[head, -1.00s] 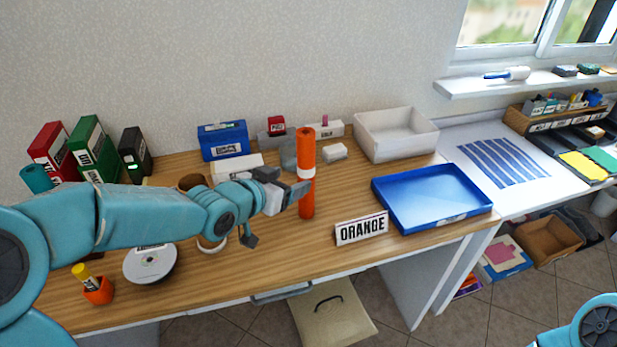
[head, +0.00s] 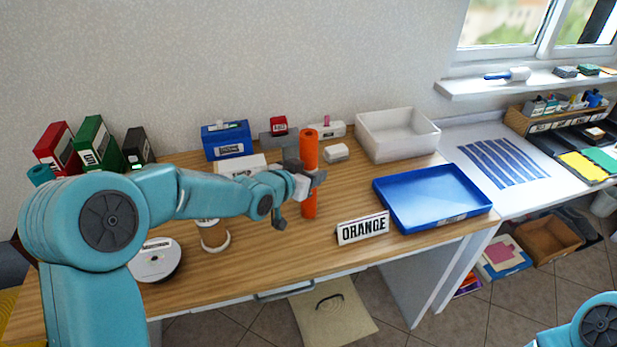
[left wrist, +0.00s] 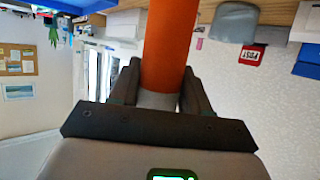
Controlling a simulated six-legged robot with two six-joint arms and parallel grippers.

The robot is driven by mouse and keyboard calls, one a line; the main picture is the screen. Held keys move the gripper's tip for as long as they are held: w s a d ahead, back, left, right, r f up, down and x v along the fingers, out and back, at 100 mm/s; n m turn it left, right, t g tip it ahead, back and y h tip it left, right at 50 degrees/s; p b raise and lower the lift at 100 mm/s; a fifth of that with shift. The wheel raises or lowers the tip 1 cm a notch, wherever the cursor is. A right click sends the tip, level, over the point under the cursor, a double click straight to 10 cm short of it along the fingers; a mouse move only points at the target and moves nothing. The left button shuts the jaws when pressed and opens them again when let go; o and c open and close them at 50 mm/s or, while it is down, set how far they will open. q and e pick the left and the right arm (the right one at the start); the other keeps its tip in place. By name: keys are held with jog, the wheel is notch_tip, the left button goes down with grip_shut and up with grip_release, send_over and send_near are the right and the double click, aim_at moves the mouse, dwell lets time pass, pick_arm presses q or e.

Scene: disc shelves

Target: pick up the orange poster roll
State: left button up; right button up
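The orange poster roll (head: 310,150) stands upright on the wooden desk, behind and left of the ORANGE sign. My left gripper (head: 308,178) is at the roll's middle, around its white band. In the left wrist view the roll (left wrist: 170,45) is between the two fingers (left wrist: 160,90), which lie against its sides with no clear gap, so the gripper looks shut on it. The roll's lower end still appears to be on the desk. The fingers hide part of the band. My right gripper is out of view; only a piece of that arm shows at the lower right.
The ORANGE sign (head: 362,228) and a blue tray (head: 476,207) are right of the roll. A white bin (head: 400,150), a small white box (head: 336,152) and a blue box (head: 226,140) stand behind. A cup (head: 213,236) and disc stack (head: 156,262) are at left.

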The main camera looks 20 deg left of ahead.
pick_arm(q)
jog(key=c, duration=0.5)
jog(key=shift+o, duration=0.2)
jog(key=shift+s, duration=0.1)
jog(key=shift+r, duration=0.15)
